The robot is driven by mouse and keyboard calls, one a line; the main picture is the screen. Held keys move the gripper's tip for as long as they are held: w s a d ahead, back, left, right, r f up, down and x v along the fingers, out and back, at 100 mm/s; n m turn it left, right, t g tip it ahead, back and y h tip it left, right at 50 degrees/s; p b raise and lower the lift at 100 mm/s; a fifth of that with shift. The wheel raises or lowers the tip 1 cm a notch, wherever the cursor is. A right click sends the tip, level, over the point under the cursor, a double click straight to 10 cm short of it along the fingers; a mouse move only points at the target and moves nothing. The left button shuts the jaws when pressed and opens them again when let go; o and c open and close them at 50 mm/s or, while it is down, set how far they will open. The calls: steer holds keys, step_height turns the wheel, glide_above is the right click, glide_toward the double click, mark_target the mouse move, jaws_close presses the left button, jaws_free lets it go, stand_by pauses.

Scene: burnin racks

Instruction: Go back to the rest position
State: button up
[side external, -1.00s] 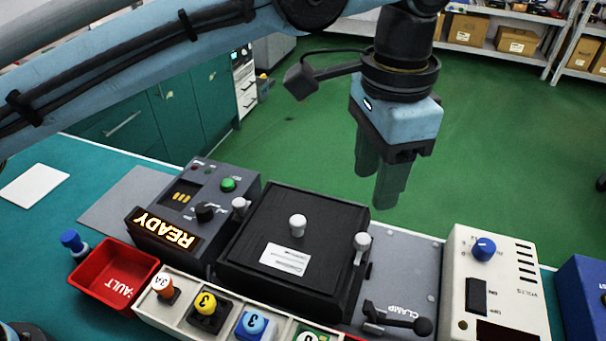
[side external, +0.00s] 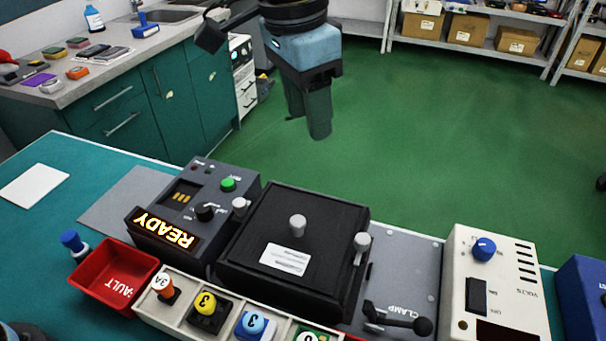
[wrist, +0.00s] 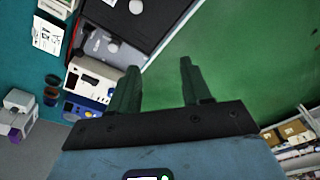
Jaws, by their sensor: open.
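My gripper (side external: 307,115) hangs in the air above and behind the bench, its fingers pointing down over the green floor. In the wrist view my gripper (wrist: 160,85) shows two dark green fingers apart with nothing between them. Below and in front of it is the black box (side external: 290,245) with a white knob on its closed lid. The grey control unit (side external: 195,210) with a lit READY sign stands to the left of the box. The clamp plate (side external: 405,275) with a black-knobbed lever lies to the right.
A red FAULT bin (side external: 115,283) and a white tray (side external: 185,322) with several numbered plugs stand at the front. The white volts unit (side external: 495,285) and a blue unit (side external: 585,290) stand at the right. A sink counter (side external: 120,75) and shelves (side external: 490,35) are behind. The air around my gripper is clear.

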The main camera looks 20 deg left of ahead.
steer(key=s+a+f+n+t, duration=0.1)
steer(key=s+a+n+t, duration=0.2)
steer(key=a, duration=1.3)
steer(key=s+a+f+n+t, duration=0.1)
steer(key=s+a+f+n, duration=0.1)
steer(key=s+a+f, duration=0.2)
steer(key=s+a+f+n+t+y, duration=0.1)
steer(key=s+a+f+n, duration=0.2)
steer(key=a+f, duration=0.3)
steer(key=a, duration=0.3)
steer(key=shift+s+a+t, duration=0.4)
